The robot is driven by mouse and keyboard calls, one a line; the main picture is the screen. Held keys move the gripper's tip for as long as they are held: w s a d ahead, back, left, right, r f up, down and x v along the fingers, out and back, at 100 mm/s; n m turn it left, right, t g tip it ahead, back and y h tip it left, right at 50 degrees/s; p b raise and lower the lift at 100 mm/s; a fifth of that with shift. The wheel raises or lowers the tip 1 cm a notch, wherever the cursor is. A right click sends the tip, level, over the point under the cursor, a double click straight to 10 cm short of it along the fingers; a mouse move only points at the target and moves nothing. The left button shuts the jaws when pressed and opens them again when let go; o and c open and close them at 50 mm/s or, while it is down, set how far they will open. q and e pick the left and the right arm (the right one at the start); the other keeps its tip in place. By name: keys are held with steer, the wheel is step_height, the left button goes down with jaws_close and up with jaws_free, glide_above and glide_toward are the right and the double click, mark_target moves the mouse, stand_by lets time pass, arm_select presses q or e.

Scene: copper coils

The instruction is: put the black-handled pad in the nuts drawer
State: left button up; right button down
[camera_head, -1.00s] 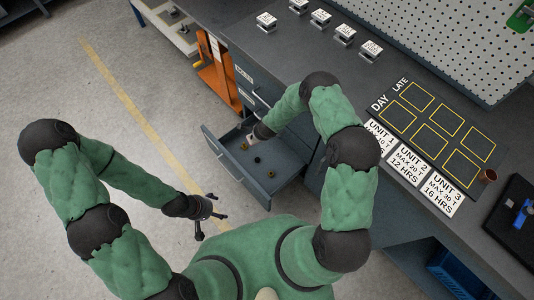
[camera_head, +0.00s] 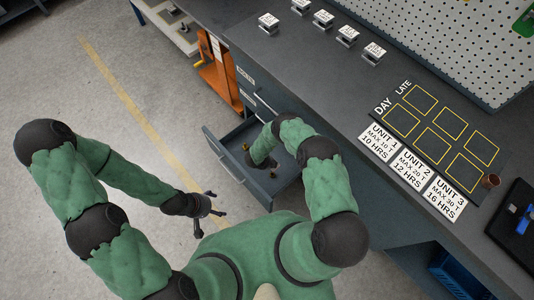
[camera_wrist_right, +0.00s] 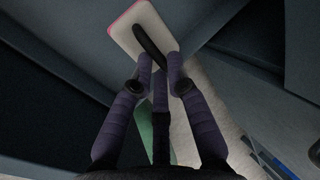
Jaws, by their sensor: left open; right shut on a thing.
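The black-handled pad (camera_wrist_right: 128,36) shows in the right wrist view as a pale slab with a pink edge and a black handle (camera_wrist_right: 149,44). My right gripper (camera_wrist_right: 160,76) is shut on that handle. In the head view, my right forearm reaches into the area of the open drawer (camera_head: 232,168) and mostly hides the gripper and the pad. I cannot tell whether the pad touches the drawer floor. A small brass-coloured piece (camera_head: 246,147) lies in the drawer. My left gripper (camera_head: 207,207) is open and empty over the floor, left of the drawer.
The dark workbench (camera_head: 300,60) runs along the right, with several labelled blocks at its back and a board of yellow squares (camera_head: 440,125). An orange stand (camera_head: 218,78) is beyond the drawer. The floor at left is clear.

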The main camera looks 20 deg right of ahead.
step_height(320, 180, down, 5)
steer(key=b, duration=0.2)
steer(key=shift+s+b, duration=0.1)
steer(key=shift+b, duration=0.25)
steer(key=shift+a+f, duration=0.15)
steer(key=shift+g+y, duration=0.4)
steer(key=shift+y, duration=0.4)
steer(key=w+d+f+b, duration=0.1)
steer(key=d+f+b, duration=0.1)
steer(key=d, duration=0.1)
steer(key=w+d+f+b, duration=0.1)
steer(key=d+f+b, duration=0.1)
steer(key=d+f, duration=0.1)
steer(key=w+d+f+b, duration=0.2)
steer(key=d+b, duration=0.1)
steer(key=d, duration=0.1)
steer(key=shift+d+f, duration=0.4)
steer(key=shift+r, duration=0.1)
